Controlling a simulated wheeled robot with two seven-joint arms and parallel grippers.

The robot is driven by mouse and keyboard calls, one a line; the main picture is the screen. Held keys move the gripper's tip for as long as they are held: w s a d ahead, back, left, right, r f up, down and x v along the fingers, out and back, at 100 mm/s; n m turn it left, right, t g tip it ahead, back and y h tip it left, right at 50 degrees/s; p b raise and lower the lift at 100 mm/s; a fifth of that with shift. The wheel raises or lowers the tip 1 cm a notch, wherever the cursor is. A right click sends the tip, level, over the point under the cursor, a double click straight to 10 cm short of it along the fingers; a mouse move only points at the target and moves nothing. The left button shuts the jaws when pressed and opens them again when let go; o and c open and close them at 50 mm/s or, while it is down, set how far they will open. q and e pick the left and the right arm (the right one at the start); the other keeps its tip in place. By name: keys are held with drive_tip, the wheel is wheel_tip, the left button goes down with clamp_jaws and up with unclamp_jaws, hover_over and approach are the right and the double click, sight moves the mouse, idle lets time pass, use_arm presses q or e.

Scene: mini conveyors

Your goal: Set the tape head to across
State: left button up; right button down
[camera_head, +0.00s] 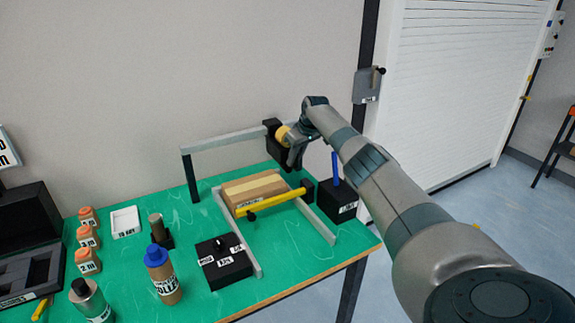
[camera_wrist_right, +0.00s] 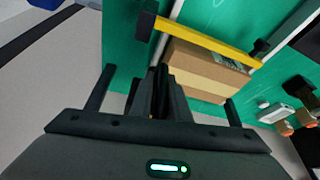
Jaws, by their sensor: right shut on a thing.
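The tape head (camera_head: 270,126), a dark block with a yellow disc, sits at the right end of a grey overhead rail (camera_head: 225,142). My right gripper (camera_head: 292,153) is at the tape head and shut on it, with its own fingers partly hiding the grip. In the right wrist view the shut fingers (camera_wrist_right: 164,95) have a dark narrow part between them. A brown carton (camera_head: 262,187) with a paler strip along its top lies on the conveyor below; it also shows in the right wrist view (camera_wrist_right: 205,72). My left gripper is not in view.
A yellow bar (camera_head: 276,202) crosses in front of the carton. A black box with a blue lever (camera_head: 336,170) stands at right, a black labelled knob box (camera_head: 224,265) in front. A blue-capped bottle (camera_head: 162,276) and orange blocks (camera_head: 88,237) stand at left on the green table.

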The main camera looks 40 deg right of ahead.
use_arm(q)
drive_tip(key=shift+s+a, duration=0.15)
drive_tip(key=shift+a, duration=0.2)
use_arm(e)
drive_tip(key=shift+d, duration=0.1)
drive_tip(key=shift+s, duration=0.1)
drive_tip(key=c, duration=1.8)
unclamp_jaws()
drive_tip(key=shift+o, duration=0.2)
drive_tip(key=shift+f, duration=0.1)
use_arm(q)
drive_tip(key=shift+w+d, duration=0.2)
use_arm(e)
drive_tip(key=shift+v, duration=0.8)
use_arm(q)
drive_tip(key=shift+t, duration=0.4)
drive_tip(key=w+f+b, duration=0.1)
drive_tip(key=b, duration=0.1)
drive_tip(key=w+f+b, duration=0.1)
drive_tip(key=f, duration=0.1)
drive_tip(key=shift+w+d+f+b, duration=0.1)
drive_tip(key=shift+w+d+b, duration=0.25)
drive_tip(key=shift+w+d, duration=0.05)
use_arm(e)
drive_tip(key=v, duration=1.5)
drive_tip(key=shift+r, duration=0.4)
